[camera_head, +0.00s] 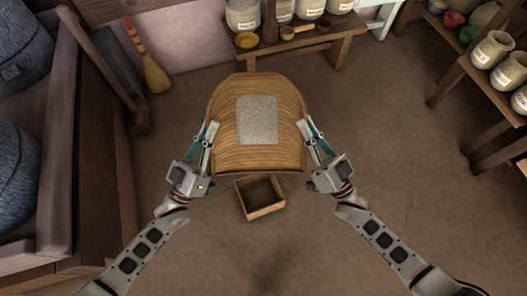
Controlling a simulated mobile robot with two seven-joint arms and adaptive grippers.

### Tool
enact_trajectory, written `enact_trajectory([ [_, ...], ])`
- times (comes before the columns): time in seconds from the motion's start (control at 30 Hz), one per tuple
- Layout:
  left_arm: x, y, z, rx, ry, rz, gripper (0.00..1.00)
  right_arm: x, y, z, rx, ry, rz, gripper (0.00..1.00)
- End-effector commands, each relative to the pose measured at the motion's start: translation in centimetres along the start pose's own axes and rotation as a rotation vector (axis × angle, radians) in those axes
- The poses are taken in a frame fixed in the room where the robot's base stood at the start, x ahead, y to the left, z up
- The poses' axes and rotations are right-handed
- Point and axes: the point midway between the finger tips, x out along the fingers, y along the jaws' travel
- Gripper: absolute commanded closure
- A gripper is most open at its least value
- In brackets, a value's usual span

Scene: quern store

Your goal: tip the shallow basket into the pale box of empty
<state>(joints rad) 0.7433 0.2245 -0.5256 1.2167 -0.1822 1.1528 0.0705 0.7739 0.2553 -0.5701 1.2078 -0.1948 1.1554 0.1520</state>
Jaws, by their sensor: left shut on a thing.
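The shallow basket (222,125) is a broad, tan, ribbed tray with a rounded far end. A grey speckled patch of stuff (257,119) lies in its middle. My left gripper (209,133) is shut on the basket's left rim. My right gripper (307,133) is at the basket's right rim; whether its fingers are closed there is not clear. The pale box (271,211) is a small open wooden box just below the basket's near edge in the picture. Its inside looks dark, with no grey stuff visible.
A broom (153,72) leans at the left wall near a large wooden bin (88,160). Shelves with pots (490,50) stand right. Floor around the box is clear.

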Motion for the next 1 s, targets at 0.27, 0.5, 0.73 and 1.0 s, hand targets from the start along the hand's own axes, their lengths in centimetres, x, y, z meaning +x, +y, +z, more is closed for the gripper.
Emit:
enact_trajectory([
  [0.27, 0.1, 0.0, -0.1, 0.0, 0.001, -0.001, 1.0, 0.1, 0.0, -0.1, 0.002, 0.002, 0.0, 1.0],
  [0.5, 0.0, 0.2, -0.4, 0.016, 0.027, 0.016, 1.0, 0.1, -0.3, -0.5, -0.015, 0.027, -0.019, 1.0],
  [0.73, -0.1, 1.0, -1.6, 0.056, 0.101, 0.063, 1.0, 0.0, -1.2, -1.5, -0.063, 0.094, -0.069, 1.0],
  [1.0, -0.2, 1.3, -1.9, 0.069, 0.122, 0.078, 1.0, -0.1, -1.5, -1.8, -0.077, 0.114, -0.084, 1.0],
])
